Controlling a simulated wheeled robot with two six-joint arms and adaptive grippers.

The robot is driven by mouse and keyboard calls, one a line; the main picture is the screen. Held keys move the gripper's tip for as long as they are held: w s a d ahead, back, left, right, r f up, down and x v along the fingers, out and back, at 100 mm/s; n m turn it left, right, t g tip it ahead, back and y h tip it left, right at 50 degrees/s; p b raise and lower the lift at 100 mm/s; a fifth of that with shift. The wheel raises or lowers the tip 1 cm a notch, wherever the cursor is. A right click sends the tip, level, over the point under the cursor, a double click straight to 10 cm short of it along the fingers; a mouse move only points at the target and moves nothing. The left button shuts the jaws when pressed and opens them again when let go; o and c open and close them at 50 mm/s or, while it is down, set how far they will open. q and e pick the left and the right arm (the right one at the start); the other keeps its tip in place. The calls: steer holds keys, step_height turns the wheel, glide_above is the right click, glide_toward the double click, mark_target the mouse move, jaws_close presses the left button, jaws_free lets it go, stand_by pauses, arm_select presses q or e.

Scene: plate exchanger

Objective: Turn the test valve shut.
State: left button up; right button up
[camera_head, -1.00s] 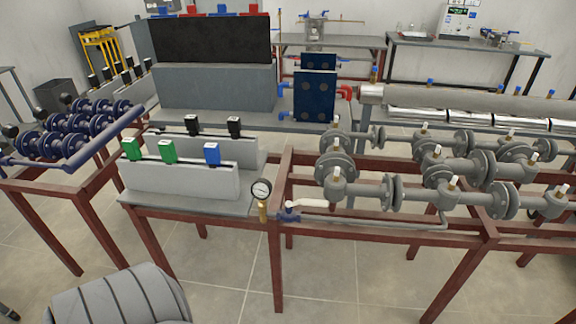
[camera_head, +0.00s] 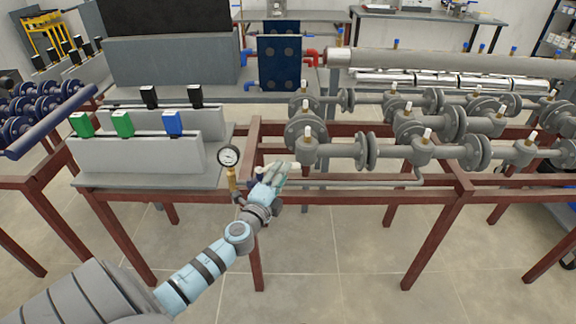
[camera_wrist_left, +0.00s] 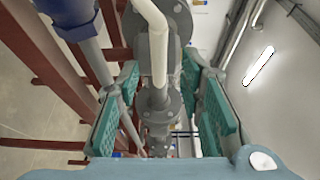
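The test valve's blue body (camera_wrist_left: 72,14) shows at the top left of the left wrist view. Its white lever (camera_wrist_left: 154,42) runs down from the top edge to the middle of that view. My left gripper (camera_wrist_left: 158,78) is open, with teal-padded fingers on either side of the lever in the picture. I cannot tell whether the lever is at finger depth; no contact is visible. In the head view my left gripper (camera_head: 275,177) is just right of the pressure gauge (camera_head: 229,157) and largely hides the valve. My right gripper is not in view.
Grey flanged pipes (camera_head: 340,151) with white-capped fittings stand right of the gripper. A red steel frame (camera_head: 250,240) lies beneath. Left is a bench block with green and blue boxes (camera_head: 172,123). The floor in front (camera_head: 350,260) is clear.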

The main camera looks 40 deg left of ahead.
arm_select(q)
steer(key=x, duration=0.4)
steer(key=shift+w+a, duration=0.1)
steer(key=shift+w, duration=0.2)
steer(key=shift+c, duration=0.6)
jaws_close()
